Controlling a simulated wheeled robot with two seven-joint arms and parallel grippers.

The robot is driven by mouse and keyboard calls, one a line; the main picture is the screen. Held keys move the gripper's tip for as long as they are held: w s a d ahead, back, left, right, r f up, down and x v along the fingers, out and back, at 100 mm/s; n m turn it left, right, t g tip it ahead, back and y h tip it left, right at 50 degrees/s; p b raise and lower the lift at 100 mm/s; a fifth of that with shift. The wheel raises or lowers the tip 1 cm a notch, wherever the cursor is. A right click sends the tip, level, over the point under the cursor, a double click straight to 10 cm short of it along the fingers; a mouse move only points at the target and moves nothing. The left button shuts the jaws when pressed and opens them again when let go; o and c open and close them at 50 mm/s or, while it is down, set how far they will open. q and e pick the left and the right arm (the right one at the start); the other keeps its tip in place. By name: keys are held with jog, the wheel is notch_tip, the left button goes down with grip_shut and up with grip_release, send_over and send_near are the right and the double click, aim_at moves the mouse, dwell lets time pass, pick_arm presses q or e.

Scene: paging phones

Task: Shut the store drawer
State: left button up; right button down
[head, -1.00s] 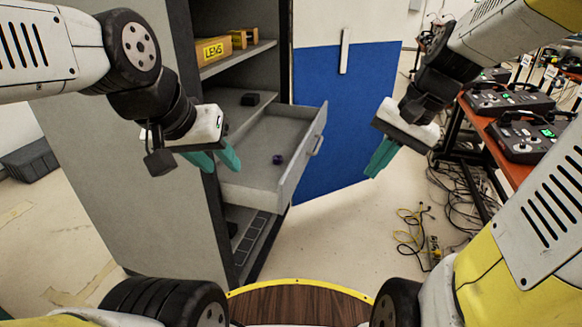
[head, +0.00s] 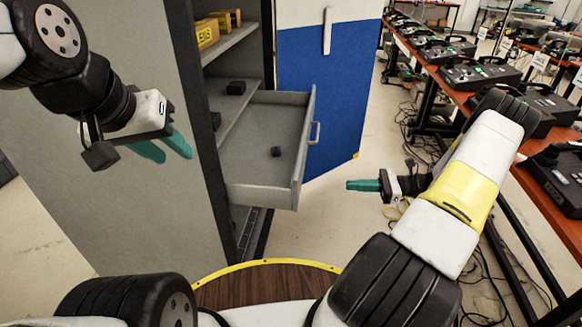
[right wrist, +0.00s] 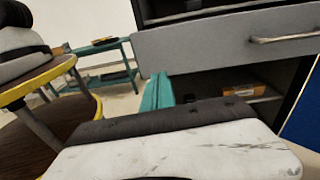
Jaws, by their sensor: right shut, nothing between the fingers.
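The grey store drawer (head: 303,150) is pulled out of the grey cabinet; a small dark purple thing (head: 276,151) lies inside. Its bar handle (head: 314,133) is on the front panel. In the right wrist view the drawer front (right wrist: 205,48) and handle (right wrist: 285,38) show ahead, above the fingers. My right gripper (head: 362,185) is shut and empty, right of the drawer and apart from it, its fingers pointing left towards it. The right wrist view shows its teal fingers (right wrist: 157,95) together. My left gripper (head: 168,148) is left of the drawer, in front of the cabinet side, fingers apart and empty.
The blue-and-white cabinet door (head: 325,95) stands open behind the drawer. Yellow boxes (head: 207,34) sit on the shelf above, and a black block (head: 236,87) lies behind the drawer. An orange table (head: 462,99) with phone units runs along the right, cables beneath. Floor before the drawer is clear.

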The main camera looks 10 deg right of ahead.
aim_at(224, 175)
jog(key=w+a+f+m+t, duration=0.1)
jog(key=w+a, duration=0.3)
jog(key=a, duration=0.9)
jog(key=shift+a+f, duration=0.15)
jog(key=shift+f, duration=0.05)
jog(key=x, duration=2.8)
jog(key=shift+r, duration=0.3)
jog(key=shift+a, duration=0.1)
jog(key=shift+a+r, duration=0.1)
jog(key=shift+r, duration=0.05)
